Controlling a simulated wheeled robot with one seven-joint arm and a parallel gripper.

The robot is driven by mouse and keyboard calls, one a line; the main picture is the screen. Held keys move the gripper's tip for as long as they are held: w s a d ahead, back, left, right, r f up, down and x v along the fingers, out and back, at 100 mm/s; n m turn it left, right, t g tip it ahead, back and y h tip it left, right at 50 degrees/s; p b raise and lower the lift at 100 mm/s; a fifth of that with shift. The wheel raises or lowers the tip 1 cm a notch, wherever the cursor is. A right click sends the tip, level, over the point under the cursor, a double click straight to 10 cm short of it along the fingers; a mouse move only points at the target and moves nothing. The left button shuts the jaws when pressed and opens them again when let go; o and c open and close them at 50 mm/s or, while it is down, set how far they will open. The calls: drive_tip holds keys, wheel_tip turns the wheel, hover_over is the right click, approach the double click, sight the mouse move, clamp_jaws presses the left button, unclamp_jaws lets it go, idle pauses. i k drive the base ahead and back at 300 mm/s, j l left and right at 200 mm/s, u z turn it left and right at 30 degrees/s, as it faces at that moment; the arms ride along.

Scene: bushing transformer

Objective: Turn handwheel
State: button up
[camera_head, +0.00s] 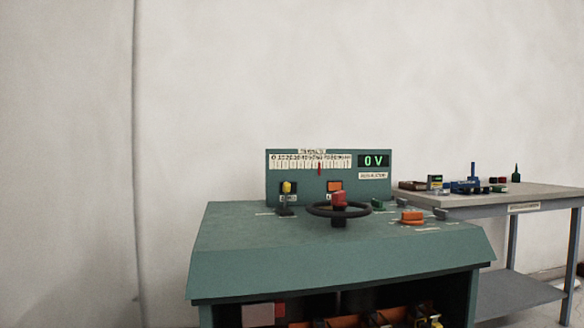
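A black handwheel (314,212) lies nearly flat above the top of a green console (250,238), near its middle. A red knob (339,199) stands up at the wheel's middle, and a dark hub shows below the rim. My gripper is not in view, and nothing is seen touching the handwheel.
An orange knob (411,217) and small green parts are right of the wheel. A yellow lamp (287,188) and an orange one (334,186) are on the panel. A grey workbench (540,195) with several tools stands at the right. The open shelf below holds boxes. The space left of the console is clear.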

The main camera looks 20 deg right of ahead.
sight(338, 204)
drive_tip(key=l+u, duration=0.15)
drive_tip(key=l, duration=0.5)
drive_tip(key=k+l+u, duration=0.1)
drive_tip(key=l, duration=0.55)
